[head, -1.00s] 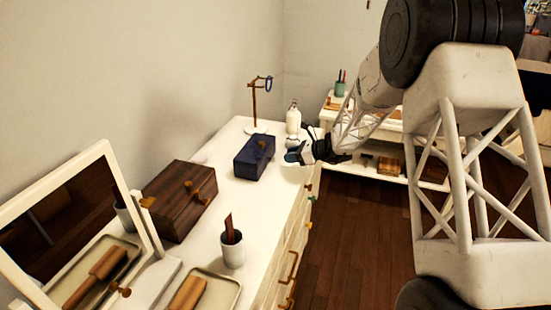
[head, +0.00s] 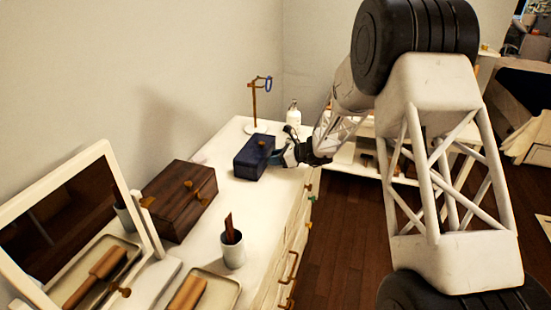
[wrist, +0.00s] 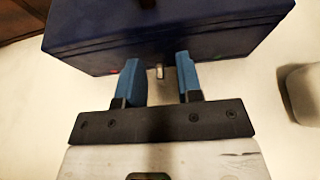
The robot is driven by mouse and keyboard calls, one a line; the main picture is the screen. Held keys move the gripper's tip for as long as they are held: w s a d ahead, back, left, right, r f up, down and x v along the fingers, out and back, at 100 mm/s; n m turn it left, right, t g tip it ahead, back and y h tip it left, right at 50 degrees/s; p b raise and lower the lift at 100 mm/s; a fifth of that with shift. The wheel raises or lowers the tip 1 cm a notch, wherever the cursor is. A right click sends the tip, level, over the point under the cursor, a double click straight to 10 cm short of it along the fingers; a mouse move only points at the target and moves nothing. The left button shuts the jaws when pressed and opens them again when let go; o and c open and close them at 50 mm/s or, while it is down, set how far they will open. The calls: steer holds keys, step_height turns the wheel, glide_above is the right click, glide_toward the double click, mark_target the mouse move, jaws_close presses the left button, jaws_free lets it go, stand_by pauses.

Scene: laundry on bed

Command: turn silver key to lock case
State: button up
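The dark blue case (head: 249,162) sits shut on the white dresser, and its front fills the top of the wrist view (wrist: 185,45). A small silver key (wrist: 159,72) sticks out of the case's front, low near the middle. My gripper (head: 277,157) is at the case's front side. In the wrist view its two blue fingers (wrist: 160,78) are apart, one on each side of the key, with visible gaps and neither seen touching it. The key's inner end is hidden in the case. The head view does not show the key clearly.
A stand with a blue ring (head: 254,100) and a white bottle (head: 293,115) are behind the case.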

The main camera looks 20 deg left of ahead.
jaws_close()
steer(key=shift+s+n, duration=0.1)
steer(key=shift+n, duration=0.2)
steer(key=n+t, duration=0.2)
steer(key=shift+s+n, duration=0.2)
steer(key=shift+n, duration=0.1)
steer(key=shift+s+f+n+t+y, duration=0.1)
steer(key=shift+n+t+y, duration=0.1)
steer(key=shift+n+t, duration=0.45)
steer(key=shift+s+f+n+t+y, duration=0.1)
steer(key=shift+n+t+y, duration=0.2)
steer(key=shift+n, duration=0.55)
jaws_free()
steer(key=shift+d, duration=0.1)
